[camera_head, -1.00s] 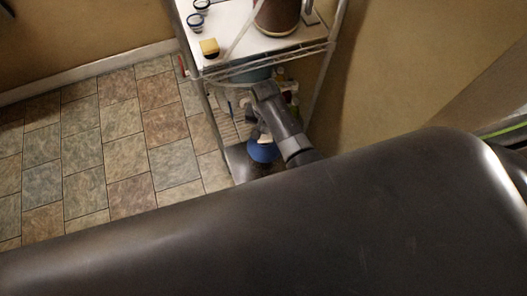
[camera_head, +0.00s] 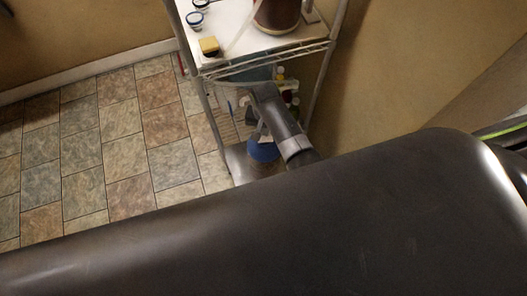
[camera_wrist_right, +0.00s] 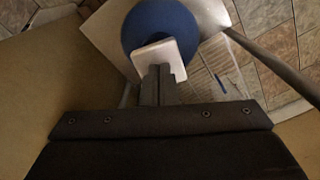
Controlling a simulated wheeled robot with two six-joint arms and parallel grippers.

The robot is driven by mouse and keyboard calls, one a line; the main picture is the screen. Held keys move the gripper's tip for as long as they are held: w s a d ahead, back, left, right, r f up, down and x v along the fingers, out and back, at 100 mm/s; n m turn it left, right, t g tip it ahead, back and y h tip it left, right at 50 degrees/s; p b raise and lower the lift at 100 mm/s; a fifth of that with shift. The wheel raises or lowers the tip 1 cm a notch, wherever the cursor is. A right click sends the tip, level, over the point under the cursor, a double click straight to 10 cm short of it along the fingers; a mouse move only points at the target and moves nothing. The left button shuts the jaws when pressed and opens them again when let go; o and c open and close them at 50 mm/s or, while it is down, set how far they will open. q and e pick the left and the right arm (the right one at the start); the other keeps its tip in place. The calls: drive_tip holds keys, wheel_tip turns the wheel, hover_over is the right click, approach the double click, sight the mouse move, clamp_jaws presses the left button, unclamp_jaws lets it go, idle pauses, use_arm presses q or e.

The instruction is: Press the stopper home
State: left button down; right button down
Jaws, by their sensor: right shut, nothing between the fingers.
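A blue round thing (camera_head: 263,151), like a bucket or its lid, stands low in the rack in the head view. It also shows in the right wrist view (camera_wrist_right: 158,22), straight ahead of my right gripper (camera_wrist_right: 158,72). The right gripper's fingers are shut, with a pale square piece (camera_wrist_right: 171,50) at their tips, overlapping the blue thing. I cannot tell whether the piece touches it. In the head view my right gripper (camera_head: 262,136) is small and dark just above the blue thing. I cannot make out a stopper for certain. My left gripper is not in view.
The wire rack (camera_head: 262,62) has posts close to my right arm. Its top holds a brown vessel (camera_head: 277,14), a yellow-and-black block (camera_head: 209,46) and small blue-rimmed jars (camera_head: 196,19). Small bottles (camera_head: 288,86) stand behind the arm. Tiled floor (camera_head: 110,140) is clear at left.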

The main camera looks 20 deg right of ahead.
drive_tip(key=shift+s+f+p, duration=0.15)
drive_tip(key=shift+p, duration=0.25)
idle(1.2)
drive_tip(key=shift+s+f, duration=0.1)
drive_tip(key=shift+s, duration=0.05)
idle(0.6)
drive_tip(key=shift+r+p, duration=0.2)
drive_tip(key=shift+p, duration=0.35)
drive_tip(key=shift+w+r, duration=0.15)
drive_tip(key=shift+w, duration=0.1)
drive_tip(key=shift+r, duration=0.1)
drive_tip(key=shift+r+p, duration=0.2)
drive_tip(key=shift+p, duration=0.2)
wheel_tip(320, 180, up, 9)
drive_tip(key=p, duration=1)
drive_tip(key=shift+w, duration=0.1)
idle(0.5)
